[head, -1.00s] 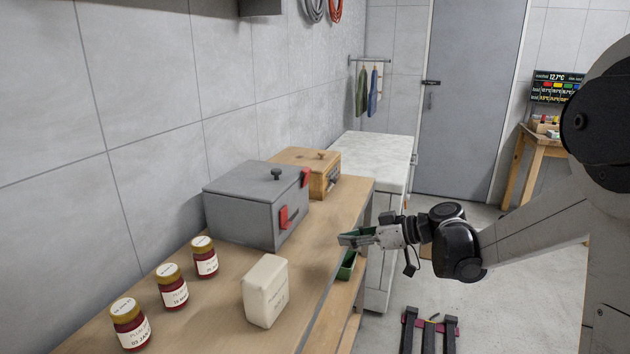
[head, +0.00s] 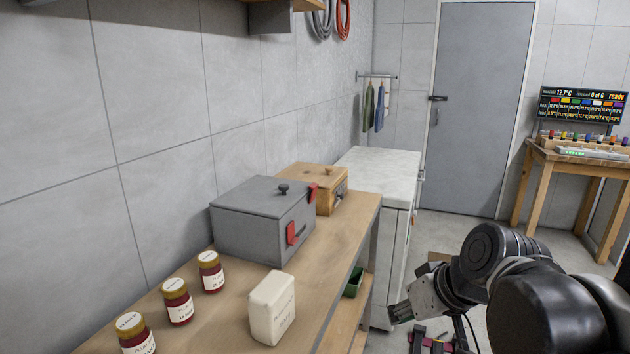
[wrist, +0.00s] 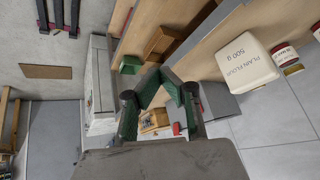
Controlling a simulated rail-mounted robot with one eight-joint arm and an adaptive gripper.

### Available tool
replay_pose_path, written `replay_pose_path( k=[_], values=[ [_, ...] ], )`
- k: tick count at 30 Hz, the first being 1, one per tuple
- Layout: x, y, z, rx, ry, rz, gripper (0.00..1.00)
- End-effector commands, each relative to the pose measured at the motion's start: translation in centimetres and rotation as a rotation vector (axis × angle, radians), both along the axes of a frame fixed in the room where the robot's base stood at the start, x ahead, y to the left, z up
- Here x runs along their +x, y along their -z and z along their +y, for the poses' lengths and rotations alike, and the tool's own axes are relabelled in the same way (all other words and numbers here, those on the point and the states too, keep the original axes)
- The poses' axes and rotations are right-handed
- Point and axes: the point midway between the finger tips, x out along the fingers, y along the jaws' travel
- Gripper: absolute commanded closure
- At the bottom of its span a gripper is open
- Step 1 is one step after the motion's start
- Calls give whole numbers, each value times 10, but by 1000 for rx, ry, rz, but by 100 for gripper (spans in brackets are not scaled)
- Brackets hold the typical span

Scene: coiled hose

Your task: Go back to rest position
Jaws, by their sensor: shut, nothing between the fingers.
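My gripper (head: 400,312) is shut and empty at the lower right of the head view, out over the floor beside the wooden counter (head: 338,262). It does not touch the counter or anything on it. In the wrist view my gripper (wrist: 172,76) shows its green-padded fingers bent inward, their tips together with nothing between them. My arm reaches in from the lower right of the head view.
On the counter stand a grey box (head: 262,222) with red clasps, a wooden box (head: 318,186), a flour pack (head: 272,307) and three jars (head: 177,301). A white-topped cabinet (head: 378,167) stands beyond. A wooden table (head: 580,160) is at the right. Floor before the door (head: 478,105) is clear.

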Motion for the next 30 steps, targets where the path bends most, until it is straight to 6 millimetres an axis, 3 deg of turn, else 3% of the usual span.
replay_pose_path(
  k=[6, 12, 18, 30],
  values=[
    [-49, 7, -23, -73, 155, -5, 100],
    [-79, 14, -42, -119, 270, -32, 100],
    [-91, 17, -51, -138, 322, -48, 100],
    [-92, 17, -52, -139, 327, -50, 100]
  ],
)
